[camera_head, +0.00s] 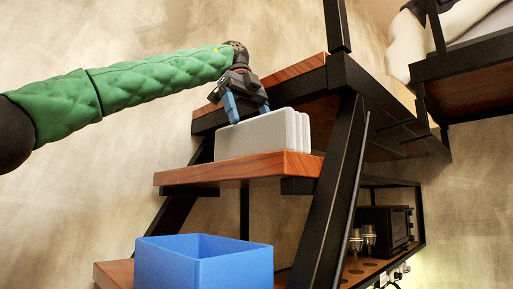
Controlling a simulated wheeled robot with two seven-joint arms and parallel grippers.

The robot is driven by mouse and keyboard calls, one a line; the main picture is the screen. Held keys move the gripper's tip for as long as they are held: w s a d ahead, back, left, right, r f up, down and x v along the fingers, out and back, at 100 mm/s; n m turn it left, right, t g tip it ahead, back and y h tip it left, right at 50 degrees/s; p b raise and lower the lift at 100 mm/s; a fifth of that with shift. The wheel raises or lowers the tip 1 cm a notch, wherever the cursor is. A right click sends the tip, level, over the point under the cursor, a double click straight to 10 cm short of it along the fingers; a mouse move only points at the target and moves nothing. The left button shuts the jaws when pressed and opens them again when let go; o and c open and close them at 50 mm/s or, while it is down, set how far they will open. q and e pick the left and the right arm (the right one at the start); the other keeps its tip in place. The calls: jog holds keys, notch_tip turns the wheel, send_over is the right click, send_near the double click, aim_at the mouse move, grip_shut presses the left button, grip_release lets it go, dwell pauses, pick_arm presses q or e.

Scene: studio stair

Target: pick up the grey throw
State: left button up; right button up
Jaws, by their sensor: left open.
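The grey throw (255,139) is a pale grey block of several upright folds. It stands on a wooden stair tread (225,173) in the middle of the camera_head view. My left gripper (248,112) points down from above at the throw's top edge. Its two blue fingers are apart, with the tips at or just above the top of the folds. I cannot tell whether they touch it, and nothing is seen gripped. My right gripper is not in view.
A blue open box (205,265) stands on the lower tread. A higher tread (290,75) lies just behind my gripper. Black stair posts (335,190) rise to the right of the throw. Glasses (362,238) and a black appliance (385,228) sit on a shelf at lower right.

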aim_at(257, 137)
pick_arm(q)
jog(key=shift+s+d+f, duration=0.1)
jog(key=shift+d, duration=0.05)
jog(key=shift+f, duration=0.1)
jog(key=shift+f+p, duration=0.25)
jog(key=shift+p, duration=0.2)
jog(key=shift+s+f+p, duration=0.15)
jog(key=shift+f+p, duration=0.15)
jog(key=shift+p, duration=0.05)
jog(key=p+x, duration=0.1)
jog(key=x, duration=0.1)
jog(key=shift+s+d+f+p, duration=0.15)
jog(key=shift+s+f+p, duration=0.15)
jog(key=shift+d+f, duration=0.1)
jog(key=shift+f, duration=0.45)
jog(key=shift+c, duration=0.7)
jog(key=c, duration=1.1)
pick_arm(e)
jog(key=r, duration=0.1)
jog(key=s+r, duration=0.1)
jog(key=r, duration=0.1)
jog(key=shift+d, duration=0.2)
pick_arm(q)
jog(key=shift+r, duration=0.15)
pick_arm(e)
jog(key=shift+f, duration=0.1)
